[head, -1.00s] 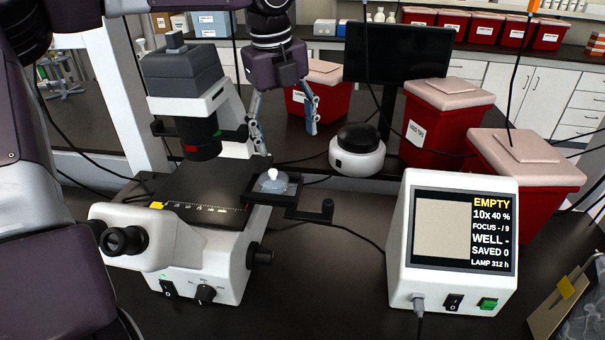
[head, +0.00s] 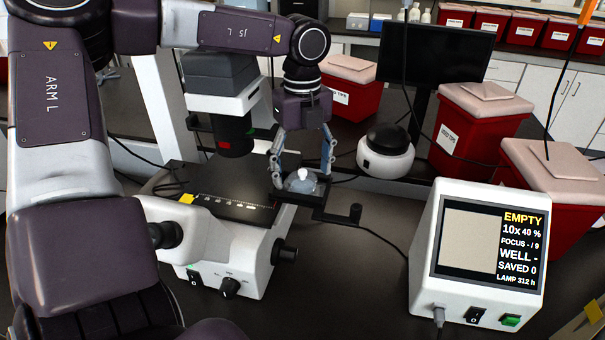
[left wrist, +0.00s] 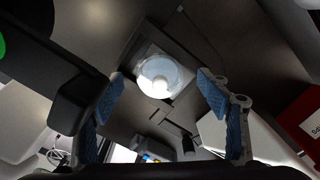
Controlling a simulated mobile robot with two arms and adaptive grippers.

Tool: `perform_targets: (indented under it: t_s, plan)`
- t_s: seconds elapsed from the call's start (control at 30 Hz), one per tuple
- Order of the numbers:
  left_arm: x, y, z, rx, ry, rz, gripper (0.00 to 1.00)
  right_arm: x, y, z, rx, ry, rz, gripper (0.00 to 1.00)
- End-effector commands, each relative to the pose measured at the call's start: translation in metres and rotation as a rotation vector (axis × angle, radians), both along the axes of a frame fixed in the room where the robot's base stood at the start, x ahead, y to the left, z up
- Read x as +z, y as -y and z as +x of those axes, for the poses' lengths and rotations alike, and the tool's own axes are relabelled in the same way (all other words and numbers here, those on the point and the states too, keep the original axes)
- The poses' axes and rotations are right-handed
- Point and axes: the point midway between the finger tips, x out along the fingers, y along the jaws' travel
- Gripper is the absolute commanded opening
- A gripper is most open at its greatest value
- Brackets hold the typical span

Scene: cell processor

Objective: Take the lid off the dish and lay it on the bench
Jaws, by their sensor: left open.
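The dish (head: 303,186) sits in a dark holder at the right side of the microscope stage (head: 225,187). Its clear lid has a white knob (head: 303,174) on top. My left gripper (head: 302,172) is open above the dish, with its fingers pointing down on either side of the knob. In the left wrist view, the round lid (left wrist: 158,76) lies between and beyond the two blue fingertips (left wrist: 160,88), apart from both. The bench (head: 350,270) is dark. My right gripper does not show.
The microscope head (head: 220,90) stands close left of the gripper. A white monitor box (head: 480,255) stands at right, a black-topped white device (head: 386,150) behind. Bare bench lies between microscope and box.

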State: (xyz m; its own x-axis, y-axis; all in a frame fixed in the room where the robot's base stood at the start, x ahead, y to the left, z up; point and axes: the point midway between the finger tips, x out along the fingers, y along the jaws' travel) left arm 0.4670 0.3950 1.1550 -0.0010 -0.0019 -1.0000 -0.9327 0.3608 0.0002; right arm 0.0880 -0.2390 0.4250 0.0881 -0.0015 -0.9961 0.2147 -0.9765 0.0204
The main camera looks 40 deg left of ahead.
Motion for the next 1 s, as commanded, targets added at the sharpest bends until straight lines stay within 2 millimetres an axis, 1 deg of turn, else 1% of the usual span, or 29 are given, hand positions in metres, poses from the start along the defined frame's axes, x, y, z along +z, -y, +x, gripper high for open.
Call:
perform_targets:
  t_s: [0.13,0.17,0.4,0.43,0.77,0.87,1.0]
  plan:
    - [0.000,0.000,0.000,0.000,0.001,0.001,0.70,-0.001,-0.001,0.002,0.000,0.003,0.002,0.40]
    - [0.000,0.000,0.000,0.000,0.001,0.001,0.68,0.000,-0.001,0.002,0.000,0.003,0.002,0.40]
    - [0.000,0.000,0.000,0.000,0.000,0.001,0.42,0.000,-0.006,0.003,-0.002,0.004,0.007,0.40]
    - [0.000,0.000,0.000,0.000,0.000,0.001,0.40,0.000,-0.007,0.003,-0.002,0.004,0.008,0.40]
    - [0.001,0.000,0.000,0.000,0.000,0.001,0.40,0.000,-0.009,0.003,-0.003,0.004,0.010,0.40]
    - [0.004,-0.002,0.000,0.001,0.000,0.001,0.40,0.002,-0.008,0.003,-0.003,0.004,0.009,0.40]
    - [0.013,-0.009,-0.002,0.000,0.003,0.001,0.40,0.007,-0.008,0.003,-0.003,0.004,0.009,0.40]
